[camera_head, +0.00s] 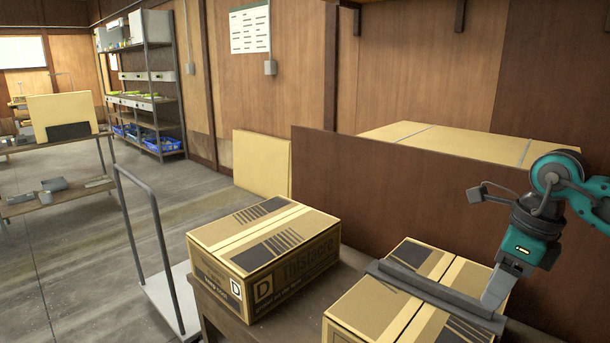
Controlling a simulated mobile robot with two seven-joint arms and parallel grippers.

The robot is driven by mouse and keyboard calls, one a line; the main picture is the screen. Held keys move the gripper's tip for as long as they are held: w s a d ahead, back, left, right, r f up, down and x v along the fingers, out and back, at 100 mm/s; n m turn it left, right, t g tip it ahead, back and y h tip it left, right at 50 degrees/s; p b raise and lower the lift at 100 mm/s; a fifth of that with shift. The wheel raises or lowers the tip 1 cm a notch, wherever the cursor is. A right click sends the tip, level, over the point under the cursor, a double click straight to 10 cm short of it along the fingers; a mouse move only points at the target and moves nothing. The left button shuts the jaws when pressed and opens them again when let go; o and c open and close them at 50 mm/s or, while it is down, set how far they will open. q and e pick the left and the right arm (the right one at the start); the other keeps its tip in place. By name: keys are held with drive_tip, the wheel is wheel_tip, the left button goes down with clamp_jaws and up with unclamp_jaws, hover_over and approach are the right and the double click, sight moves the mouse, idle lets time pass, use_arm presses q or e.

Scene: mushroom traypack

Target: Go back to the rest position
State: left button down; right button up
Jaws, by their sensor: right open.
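My right gripper (440,291) is at the lower right, below the teal wrist. Its long grey bar lies across the view of the right cardboard box (372,306), over the top of that box. I cannot tell whether it touches the box top. The gripper is open, and I see nothing held in it. A second closed cardboard box (262,238) stands to the left, apart from the gripper. My left gripper is not in view.
Both boxes stand on a dark table (222,310). A brown panel (395,190) rises behind them, with a large pale carton (445,140) beyond it. A cart with a grey rail handle (153,215) stands left of the table. Open floor lies farther left, before a shelf rack (150,100).

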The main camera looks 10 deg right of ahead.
drive_tip(key=a+m+t+y+p, duration=0.2)
drive_tip(key=a+m+t+y, duration=0.35)
drive_tip(key=a, duration=0.75)
drive_tip(key=a+m+t+y+p, duration=0.1)
drive_tip(key=a+m+t+y, duration=0.1)
drive_tip(key=a+m+y, duration=0.8)
wheel_tip(320, 180, down, 10)
drive_tip(key=d+m+t+h+p, duration=0.1)
drive_tip(key=d+m+t+h, duration=0.1)
drive_tip(key=m+t+h, duration=1.05)
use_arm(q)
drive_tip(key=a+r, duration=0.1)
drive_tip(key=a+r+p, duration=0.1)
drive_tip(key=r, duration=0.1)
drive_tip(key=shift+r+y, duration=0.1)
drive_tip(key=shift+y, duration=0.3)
use_arm(e)
drive_tip(key=s+d+f+m+g+h, duration=0.1)
drive_tip(key=s+f+m+g+h, duration=0.1)
drive_tip(key=s+f+m+g, duration=0.8)
wheel_tip(320, 180, down, 4)
drive_tip(key=s+m, duration=0.1)
drive_tip(key=m, duration=0.2)
drive_tip(key=shift+d+f+h, duration=0.15)
drive_tip(key=shift+d+h, duration=0.15)
drive_tip(key=shift+d, duration=0.1)
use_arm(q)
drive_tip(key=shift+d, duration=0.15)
